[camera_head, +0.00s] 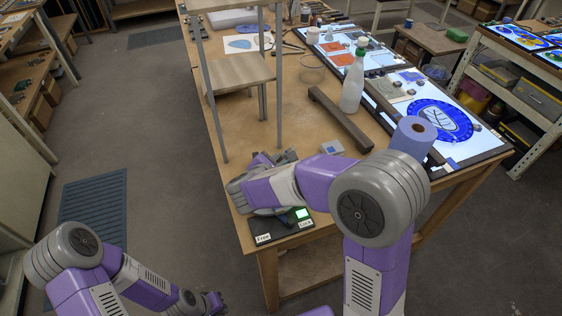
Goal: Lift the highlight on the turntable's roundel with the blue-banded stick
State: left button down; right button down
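A blue roundel (438,119) with a pale leaf drawing lies on the lit panel at the right of the bench; whether a turntable is under it I cannot tell. I cannot make out a blue-banded stick. A dark box (283,226) with "Free" and "Lock" labels and a lit green patch sits at the bench's near edge. My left gripper (216,304) is low at the bottom, off the bench, small and dark; its finger opening is unclear. My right arm crosses the near bench just above the box, and its gripper is mostly hidden by its own wrist.
A wooden shelf stand (239,73) rises at the bench's left. Open floor lies left of the bench.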

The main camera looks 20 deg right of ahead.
jog(key=shift+r+p, duration=1.9)
jog(key=shift+r, duration=0.55)
jog(key=shift+r, duration=0.1)
